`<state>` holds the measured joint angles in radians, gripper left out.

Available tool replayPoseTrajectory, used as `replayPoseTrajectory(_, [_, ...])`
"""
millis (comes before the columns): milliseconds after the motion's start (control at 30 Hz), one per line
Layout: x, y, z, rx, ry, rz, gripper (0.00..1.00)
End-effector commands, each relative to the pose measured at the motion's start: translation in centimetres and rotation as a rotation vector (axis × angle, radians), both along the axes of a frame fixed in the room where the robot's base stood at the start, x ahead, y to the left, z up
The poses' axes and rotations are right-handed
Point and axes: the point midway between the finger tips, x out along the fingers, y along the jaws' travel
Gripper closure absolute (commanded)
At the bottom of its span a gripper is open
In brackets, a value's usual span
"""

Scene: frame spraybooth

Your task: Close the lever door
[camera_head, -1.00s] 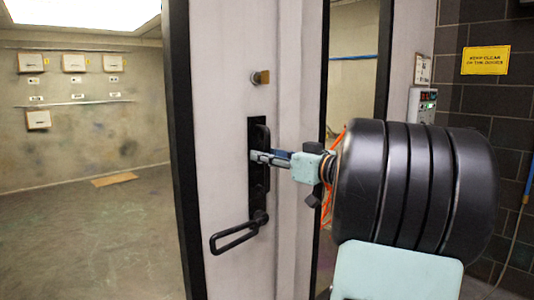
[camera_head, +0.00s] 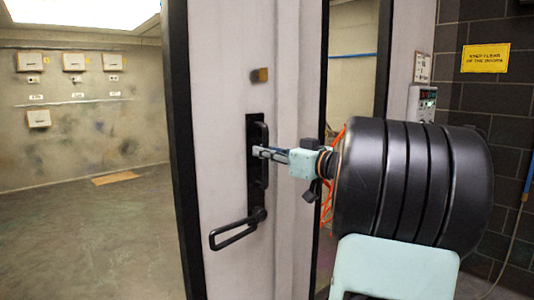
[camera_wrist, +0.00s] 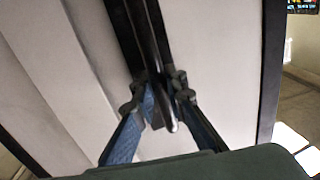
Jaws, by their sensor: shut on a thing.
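The lever door (camera_head: 222,120) is a pale panel with black edging, standing open with the booth's inside visible to its left. A black upright pull handle (camera_head: 264,135) is on its face, and a black lever (camera_head: 235,234) slants down to the left below it. My gripper (camera_head: 258,152) is at the upright handle. In the wrist view, its two blue-padded fingers (camera_wrist: 160,108) close around the dark handle bar (camera_wrist: 149,40), one on each side. The gripper is shut on this bar. The lever is not in the wrist view.
A brass-coloured lock (camera_head: 260,75) is above the handle. The booth floor (camera_head: 90,225) to the left is clear apart from a flat tan piece (camera_head: 116,178). A control box (camera_head: 422,104) and a yellow sign (camera_head: 485,58) are on the right.

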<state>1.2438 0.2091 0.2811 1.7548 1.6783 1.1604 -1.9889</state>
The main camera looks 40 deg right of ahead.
Motion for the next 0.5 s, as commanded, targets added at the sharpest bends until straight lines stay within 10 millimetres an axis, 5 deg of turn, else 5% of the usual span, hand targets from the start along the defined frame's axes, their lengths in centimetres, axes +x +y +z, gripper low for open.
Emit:
replayPoseTrajectory(300, [7.6,-0.1,-0.1,-0.004,-0.002,0.004,1.00])
replayPoseTrajectory(500, [11.0,0.1,0.0,-0.002,-0.004,-0.003,1.00])
